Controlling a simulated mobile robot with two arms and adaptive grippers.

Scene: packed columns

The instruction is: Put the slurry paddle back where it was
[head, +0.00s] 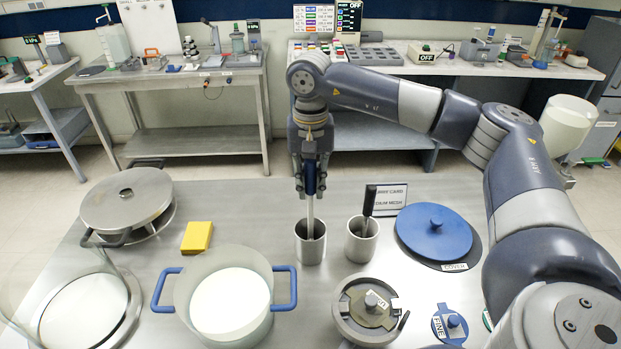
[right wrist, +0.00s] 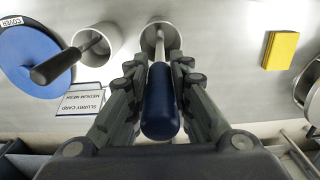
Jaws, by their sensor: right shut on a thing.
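The slurry paddle has a dark blue handle (right wrist: 160,108) and a pale shaft (head: 311,216). My right gripper (head: 311,188) is shut on its handle and holds it upright from above. The shaft's lower end is inside the left metal cup (head: 311,252); whether it touches the bottom is hidden. The right wrist view shows the handle between the fingers (right wrist: 160,90) and the shaft running into that cup (right wrist: 174,38). A second cup (head: 361,248) stands just to the right and holds a black-handled tool (head: 369,202). My left gripper is not in view.
A blue-handled pot (head: 182,312) of white liquid stands front left, near a yellow block (head: 197,237) and a lidded metal pan (head: 127,199).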

